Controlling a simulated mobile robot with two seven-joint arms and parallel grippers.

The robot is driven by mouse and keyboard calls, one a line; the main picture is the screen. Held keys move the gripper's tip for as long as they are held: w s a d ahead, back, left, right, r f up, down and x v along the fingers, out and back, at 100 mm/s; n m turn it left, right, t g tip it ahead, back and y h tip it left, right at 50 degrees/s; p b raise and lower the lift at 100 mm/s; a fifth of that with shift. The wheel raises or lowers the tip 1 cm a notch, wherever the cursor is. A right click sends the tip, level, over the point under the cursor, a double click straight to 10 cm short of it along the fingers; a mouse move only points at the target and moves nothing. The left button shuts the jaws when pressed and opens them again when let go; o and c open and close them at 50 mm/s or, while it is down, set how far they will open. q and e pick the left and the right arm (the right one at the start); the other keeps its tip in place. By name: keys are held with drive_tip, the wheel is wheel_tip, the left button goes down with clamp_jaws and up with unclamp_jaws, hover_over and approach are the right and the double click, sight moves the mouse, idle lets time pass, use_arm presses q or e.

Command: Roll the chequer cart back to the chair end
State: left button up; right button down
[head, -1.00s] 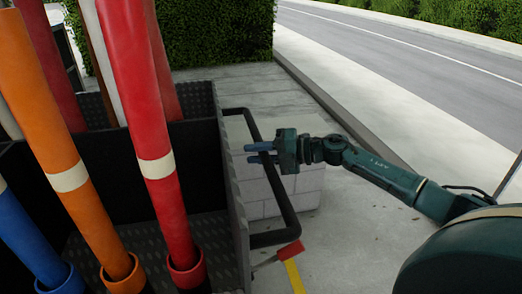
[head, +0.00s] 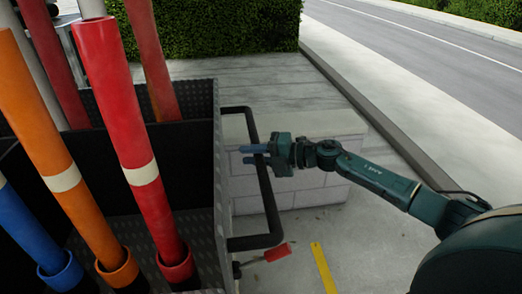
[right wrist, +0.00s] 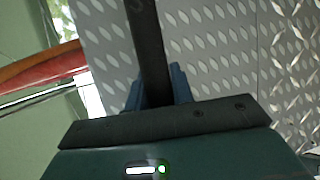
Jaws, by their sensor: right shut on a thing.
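The chequer cart (head: 216,215) is a dark bin with chequer-plate walls, at the left of the head view. Its black handle bar (head: 267,192) stands out from the right side. My right gripper (head: 257,154) is shut on this bar along its far part. In the right wrist view the bar (right wrist: 148,45) runs between the blue fingers (right wrist: 153,90), with the silvery chequer plate (right wrist: 215,45) behind it. My left gripper is not in view. No chair shows.
Orange (head: 60,160), red (head: 125,120) and blue (head: 30,235) tubes stand in the cart. A red-ended lever (head: 278,252) sticks out low beside it. A pale block wall (head: 312,185) stands behind the handle. A yellow strip (head: 323,268) marks the pavement. A hedge (head: 230,25) is behind.

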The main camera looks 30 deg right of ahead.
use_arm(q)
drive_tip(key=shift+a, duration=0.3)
use_arm(e)
drive_tip(key=shift+w+a, duration=0.25)
drive_tip(key=shift+a, duration=0.6)
drive_tip(key=c, duration=1.2)
unclamp_jaws()
drive_tip(key=shift+a, duration=0.15)
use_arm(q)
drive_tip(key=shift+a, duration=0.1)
use_arm(e)
drive_tip(key=shift+d, duration=0.2)
use_arm(q)
drive_tip(key=b, duration=0.1)
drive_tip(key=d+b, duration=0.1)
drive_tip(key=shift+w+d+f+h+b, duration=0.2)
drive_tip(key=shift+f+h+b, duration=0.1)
drive_tip(key=shift+b, duration=0.1)
use_arm(e)
drive_tip(key=v, duration=1.3)
drive_tip(key=shift+a, duration=0.1)
